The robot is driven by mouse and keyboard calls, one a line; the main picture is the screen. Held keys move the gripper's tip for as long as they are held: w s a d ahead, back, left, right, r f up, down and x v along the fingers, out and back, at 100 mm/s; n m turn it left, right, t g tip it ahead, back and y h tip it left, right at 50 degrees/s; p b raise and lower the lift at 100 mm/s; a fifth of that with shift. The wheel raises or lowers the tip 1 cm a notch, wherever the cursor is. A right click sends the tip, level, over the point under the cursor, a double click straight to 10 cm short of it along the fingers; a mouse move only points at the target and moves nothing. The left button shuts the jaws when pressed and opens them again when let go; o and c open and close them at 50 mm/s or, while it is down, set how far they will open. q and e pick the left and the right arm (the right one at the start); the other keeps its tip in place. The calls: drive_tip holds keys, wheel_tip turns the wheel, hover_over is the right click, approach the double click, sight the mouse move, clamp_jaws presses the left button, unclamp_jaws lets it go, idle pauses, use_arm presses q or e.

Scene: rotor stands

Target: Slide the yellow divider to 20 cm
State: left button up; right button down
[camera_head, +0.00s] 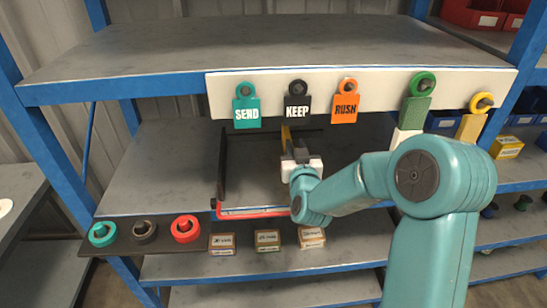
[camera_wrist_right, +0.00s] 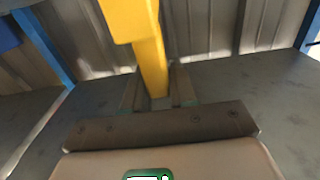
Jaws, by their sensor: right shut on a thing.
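The yellow divider (camera_head: 286,136) shows as a narrow upright strip in the head view, inside a dark open tray (camera_head: 223,170) on the middle shelf. My right gripper (camera_head: 297,150) reaches into the tray and is shut on the divider, its body hiding part of it. In the right wrist view the yellow divider (camera_wrist_right: 150,62) runs down between the two dark fingers (camera_wrist_right: 157,92). No 20 cm mark can be read in either view. My left gripper is not in view.
The tray has a red front edge (camera_head: 255,212). Above it a white rail (camera_head: 380,86) carries hanging tags reading SEND (camera_head: 246,112), KEEP (camera_head: 297,112) and RUSH (camera_head: 345,107). Rings (camera_head: 144,231) sit on a dark ledge at left. Small boxes (camera_head: 267,240) stand below the tray.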

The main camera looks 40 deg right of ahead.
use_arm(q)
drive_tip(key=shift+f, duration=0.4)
use_arm(e)
drive_tip(key=shift+s+d+r, duration=0.1)
drive_tip(key=shift+s+d, duration=0.25)
drive_tip(key=shift+d, duration=0.2)
drive_tip(key=c, duration=1)
unclamp_jaws()
use_arm(q)
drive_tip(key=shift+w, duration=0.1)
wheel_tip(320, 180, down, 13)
drive_tip(key=b, duration=1.2)
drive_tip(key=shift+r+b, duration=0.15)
drive_tip(key=shift+b, duration=0.25)
use_arm(e)
drive_tip(key=v, duration=1.6)
drive_tip(key=shift+a, duration=0.2)
